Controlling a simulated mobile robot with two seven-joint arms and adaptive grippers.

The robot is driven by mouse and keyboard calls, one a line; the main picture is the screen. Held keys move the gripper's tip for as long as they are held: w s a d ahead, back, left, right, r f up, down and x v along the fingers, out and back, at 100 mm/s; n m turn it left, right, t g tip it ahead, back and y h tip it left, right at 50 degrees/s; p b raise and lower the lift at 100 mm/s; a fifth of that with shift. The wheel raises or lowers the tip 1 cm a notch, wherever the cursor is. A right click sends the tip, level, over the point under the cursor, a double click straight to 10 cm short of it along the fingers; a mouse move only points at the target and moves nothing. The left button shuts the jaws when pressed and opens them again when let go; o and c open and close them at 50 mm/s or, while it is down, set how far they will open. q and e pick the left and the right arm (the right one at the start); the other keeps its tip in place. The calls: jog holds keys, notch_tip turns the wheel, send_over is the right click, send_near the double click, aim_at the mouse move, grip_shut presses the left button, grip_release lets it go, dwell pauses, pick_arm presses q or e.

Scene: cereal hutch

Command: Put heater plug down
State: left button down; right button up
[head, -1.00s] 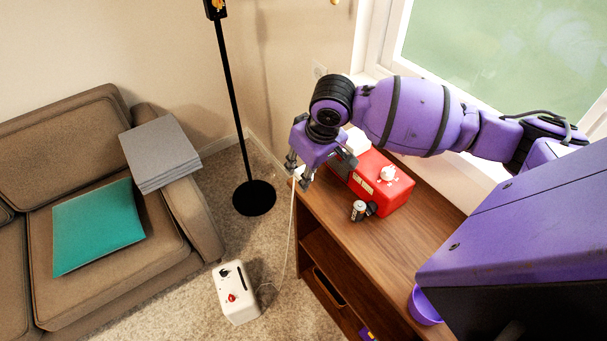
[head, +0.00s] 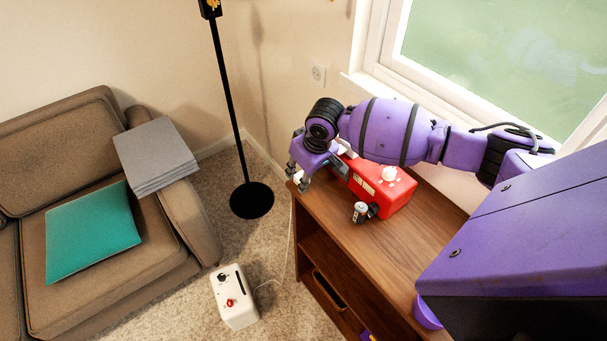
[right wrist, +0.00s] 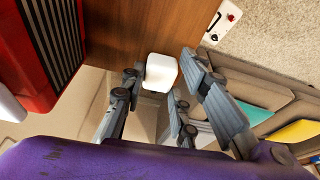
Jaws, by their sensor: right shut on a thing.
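My right gripper (head: 299,180) is at the far left corner of the wooden cabinet top (head: 405,255), beside the red box. In the right wrist view its fingers (right wrist: 165,108) are closed around the white heater plug (right wrist: 160,72), a small rounded block seen against the cabinet's wooden top. I cannot tell whether the plug touches the wood. A thin white cord runs down from there to the white heater (head: 234,297) on the carpet, which has a red knob. My left gripper is not in view.
A red box (head: 385,190) with a white knob-like piece stands on the cabinet, with a small white-and-dark item (head: 360,211) in front. A wall outlet (head: 318,75) is behind. A lamp stand (head: 251,200) and brown sofa (head: 165,262) are left. The front cabinet top is clear.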

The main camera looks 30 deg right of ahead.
jog(key=shift+f, duration=0.1)
jog(key=o, duration=1.1)
jog(key=p+v, duration=0.1)
jog(key=v, duration=1.1)
